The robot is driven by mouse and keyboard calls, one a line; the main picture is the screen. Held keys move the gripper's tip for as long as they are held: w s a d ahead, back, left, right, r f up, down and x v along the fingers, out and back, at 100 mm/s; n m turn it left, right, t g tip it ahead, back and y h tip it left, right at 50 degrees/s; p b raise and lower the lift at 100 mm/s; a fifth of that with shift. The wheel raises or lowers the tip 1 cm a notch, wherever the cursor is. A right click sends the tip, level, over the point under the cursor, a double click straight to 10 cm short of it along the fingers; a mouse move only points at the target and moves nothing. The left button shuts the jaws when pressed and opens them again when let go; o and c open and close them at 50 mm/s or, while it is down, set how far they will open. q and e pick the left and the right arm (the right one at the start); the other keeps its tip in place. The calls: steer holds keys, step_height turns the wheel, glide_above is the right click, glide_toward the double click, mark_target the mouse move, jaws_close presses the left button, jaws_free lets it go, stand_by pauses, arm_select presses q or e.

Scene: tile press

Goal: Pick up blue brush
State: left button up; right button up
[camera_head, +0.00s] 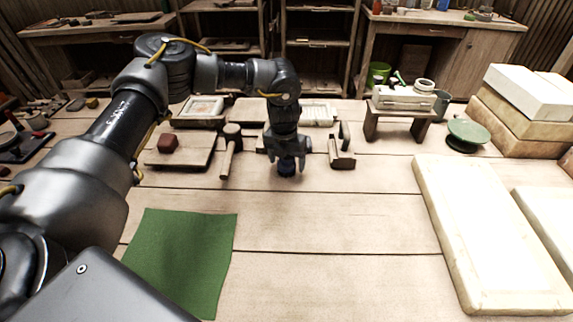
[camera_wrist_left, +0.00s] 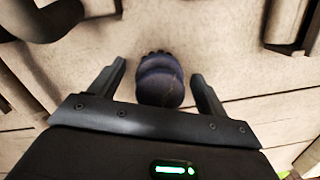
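The blue brush (camera_head: 287,167) stands on the wooden table below my left gripper (camera_head: 286,152), near the middle of the head view. In the left wrist view the brush (camera_wrist_left: 160,80) shows as a dark blue rounded shape between the two fingers of my left gripper (camera_wrist_left: 160,85). The fingers are apart, with a visible gap on each side of the brush. The gripper hides part of the brush in the head view. My right gripper is not in view.
A green cloth (camera_head: 185,255) lies at front left. A large pale slab (camera_head: 480,235) lies at right. The table's front middle is clear.

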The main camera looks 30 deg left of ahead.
arm_select(q)
steer(key=c, duration=1)
steer(key=shift+r, duration=0.15)
steer(key=shift+r, duration=0.25)
step_height(320, 180, up, 2)
steer(key=shift+w, duration=0.1)
steer(key=s+d+r, duration=0.4)
steer(key=s+r, duration=0.6)
steer(key=s, duration=0.3)
steer(key=shift+s+r, duration=0.15)
steer(key=shift+s, duration=0.15)
